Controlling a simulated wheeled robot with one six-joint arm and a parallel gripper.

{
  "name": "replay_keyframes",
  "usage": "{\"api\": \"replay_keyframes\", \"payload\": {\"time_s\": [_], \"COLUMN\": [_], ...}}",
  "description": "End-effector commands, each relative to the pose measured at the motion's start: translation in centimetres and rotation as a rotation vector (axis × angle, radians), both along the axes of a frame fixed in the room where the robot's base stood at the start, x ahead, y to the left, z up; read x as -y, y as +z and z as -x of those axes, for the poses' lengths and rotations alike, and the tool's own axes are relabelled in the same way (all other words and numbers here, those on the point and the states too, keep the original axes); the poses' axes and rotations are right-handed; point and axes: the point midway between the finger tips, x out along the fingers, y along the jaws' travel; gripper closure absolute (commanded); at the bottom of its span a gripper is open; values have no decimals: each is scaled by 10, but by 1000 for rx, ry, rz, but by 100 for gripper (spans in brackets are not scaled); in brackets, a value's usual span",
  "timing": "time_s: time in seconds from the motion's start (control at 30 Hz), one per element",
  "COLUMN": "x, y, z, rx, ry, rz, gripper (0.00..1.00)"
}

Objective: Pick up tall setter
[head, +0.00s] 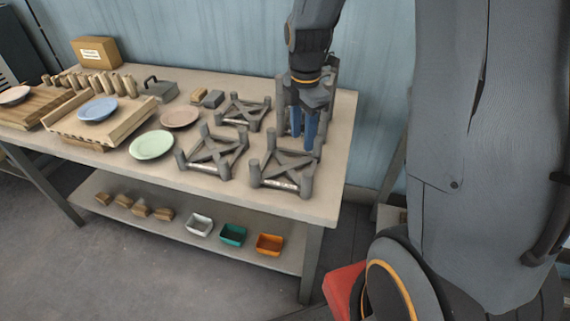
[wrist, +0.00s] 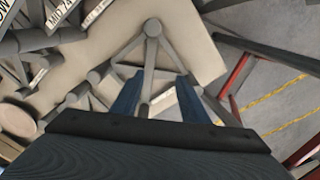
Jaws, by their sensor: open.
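A grey setter with taller posts, which looks like the tall setter (head: 333,78), stands at the back right of the table, partly hidden behind my gripper. My gripper (head: 303,136) points down over it with its blue fingers open. In the wrist view, the fingers (wrist: 158,88) are spread on either side of a grey bar (wrist: 149,72) that leads to a round post (wrist: 152,27). Whether the fingers touch the bar cannot be told.
A green plate (head: 152,145) and a pink plate (head: 180,117) lie further left. The table's right edge is near.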

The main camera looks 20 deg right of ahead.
Motion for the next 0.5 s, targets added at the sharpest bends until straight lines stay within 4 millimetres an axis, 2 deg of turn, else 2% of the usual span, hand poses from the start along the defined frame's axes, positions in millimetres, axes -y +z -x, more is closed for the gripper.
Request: {"api": "replay_keyframes", "payload": {"time_s": [0.03, 0.13, 0.5], "x": [1, 2, 4], "y": [-10, -21, -48], "z": [-3, -6, -8], "rx": [0, 0, -3], "ry": [-2, -4, -8], "rz": [0, 0, 0], "gripper": [59, 59, 59]}}
